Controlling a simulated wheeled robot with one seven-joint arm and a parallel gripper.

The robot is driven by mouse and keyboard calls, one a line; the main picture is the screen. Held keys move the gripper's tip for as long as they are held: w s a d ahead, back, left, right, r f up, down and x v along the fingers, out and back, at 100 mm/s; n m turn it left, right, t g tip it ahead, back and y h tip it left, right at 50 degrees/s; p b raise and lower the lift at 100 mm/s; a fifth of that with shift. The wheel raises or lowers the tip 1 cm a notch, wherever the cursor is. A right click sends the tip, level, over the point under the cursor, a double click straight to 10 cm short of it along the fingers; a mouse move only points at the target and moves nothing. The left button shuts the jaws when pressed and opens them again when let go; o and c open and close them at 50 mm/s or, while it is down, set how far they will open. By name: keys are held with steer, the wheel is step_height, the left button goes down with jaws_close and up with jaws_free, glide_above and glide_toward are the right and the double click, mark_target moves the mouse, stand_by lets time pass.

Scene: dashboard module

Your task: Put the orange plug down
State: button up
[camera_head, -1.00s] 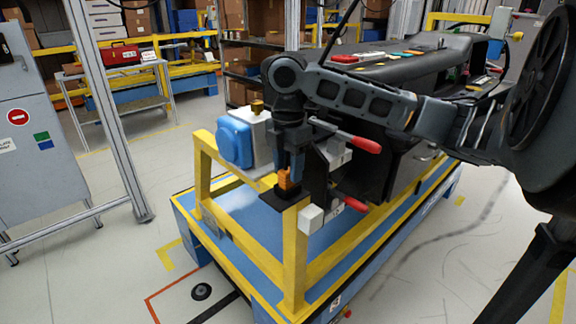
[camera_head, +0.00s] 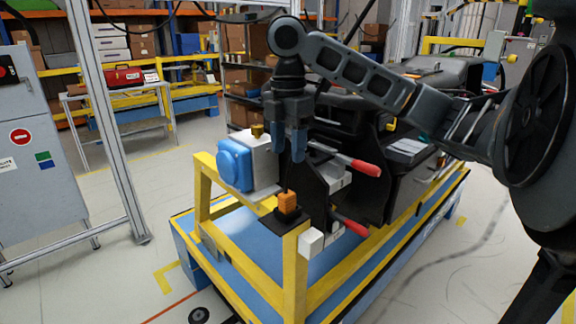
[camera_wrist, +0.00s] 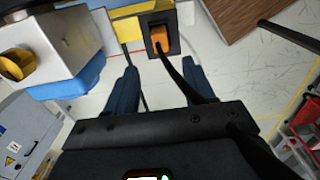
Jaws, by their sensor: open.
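The orange plug (camera_head: 287,202) sits upright on a small black base (camera_head: 290,215) on top of the yellow frame's corner post. My gripper (camera_head: 288,150) hangs above the plug, open and empty, with its two blue fingers apart and clear of it. In the wrist view the orange plug (camera_wrist: 160,38) lies in its black square holder (camera_wrist: 161,52), beyond the open fingers of my gripper (camera_wrist: 162,90). A dark cable runs from the plug toward my gripper.
A silver box with a blue round cap (camera_head: 234,163) stands left of the plug. Red-tipped levers (camera_head: 366,168) and a white cube (camera_head: 311,241) are to the right. The black dashboard module (camera_head: 400,165) lies behind. The yellow frame (camera_head: 294,275) surrounds a blue platform.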

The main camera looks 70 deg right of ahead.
steer(key=shift+r, duration=0.8)
